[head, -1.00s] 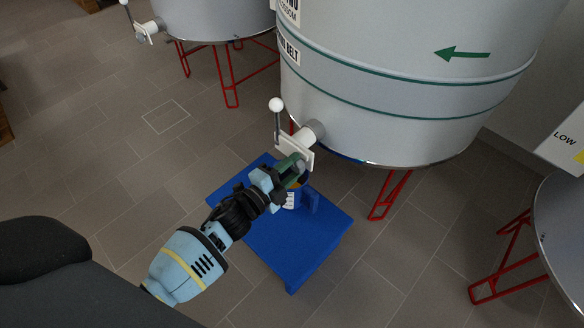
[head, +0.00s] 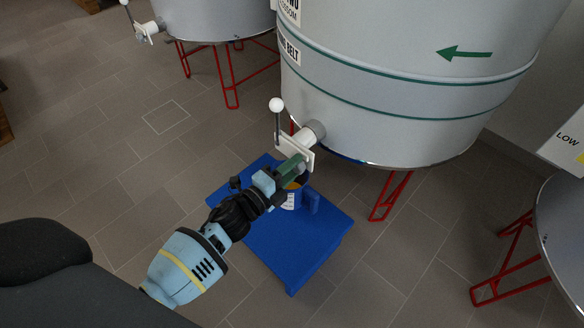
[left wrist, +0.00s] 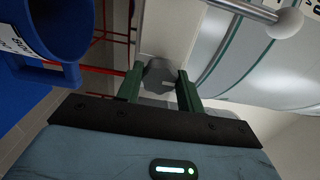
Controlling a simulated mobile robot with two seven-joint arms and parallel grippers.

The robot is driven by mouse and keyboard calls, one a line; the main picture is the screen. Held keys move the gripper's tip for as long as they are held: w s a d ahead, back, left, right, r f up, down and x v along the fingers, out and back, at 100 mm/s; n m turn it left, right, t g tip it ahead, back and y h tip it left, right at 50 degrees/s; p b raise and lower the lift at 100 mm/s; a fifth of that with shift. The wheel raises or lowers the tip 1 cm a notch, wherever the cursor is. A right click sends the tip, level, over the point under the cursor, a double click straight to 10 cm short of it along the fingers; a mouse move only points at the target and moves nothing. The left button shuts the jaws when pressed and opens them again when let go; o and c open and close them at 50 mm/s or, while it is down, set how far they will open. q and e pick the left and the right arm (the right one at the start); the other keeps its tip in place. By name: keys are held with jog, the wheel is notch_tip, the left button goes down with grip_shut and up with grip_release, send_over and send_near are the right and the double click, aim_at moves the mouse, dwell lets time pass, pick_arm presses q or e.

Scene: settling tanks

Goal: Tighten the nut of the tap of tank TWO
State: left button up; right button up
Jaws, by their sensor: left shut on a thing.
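The large grey tank (head: 400,100) carries a cut-off label ending in "WO". Its tap (head: 294,150) has a white plate, a grey pipe and an upright lever with a white ball knob (head: 276,104). My left gripper (head: 293,168) is at the front of this tap. In the left wrist view its green fingers stand on either side of a grey hexagonal nut (left wrist: 160,76) and are shut on it. The nut is hidden behind the fingers in the head view. The white ball knob also shows in the left wrist view (left wrist: 285,22). My right gripper is not in view.
A blue stand (head: 300,250) sits below the tap, with a blue labelled vessel (left wrist: 45,35) close beside the gripper. Another tank with a tap (head: 145,30) stands at the upper left, and one (head: 565,235) at the right. Red legs hold the tanks.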

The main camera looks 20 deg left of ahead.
pick_arm(q)
jog(key=o, duration=1)
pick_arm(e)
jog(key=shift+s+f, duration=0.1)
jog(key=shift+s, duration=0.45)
pick_arm(q)
jog(key=p+v, duration=0.1)
jog(key=v, duration=0.7)
jog(key=shift+p, duration=0.35)
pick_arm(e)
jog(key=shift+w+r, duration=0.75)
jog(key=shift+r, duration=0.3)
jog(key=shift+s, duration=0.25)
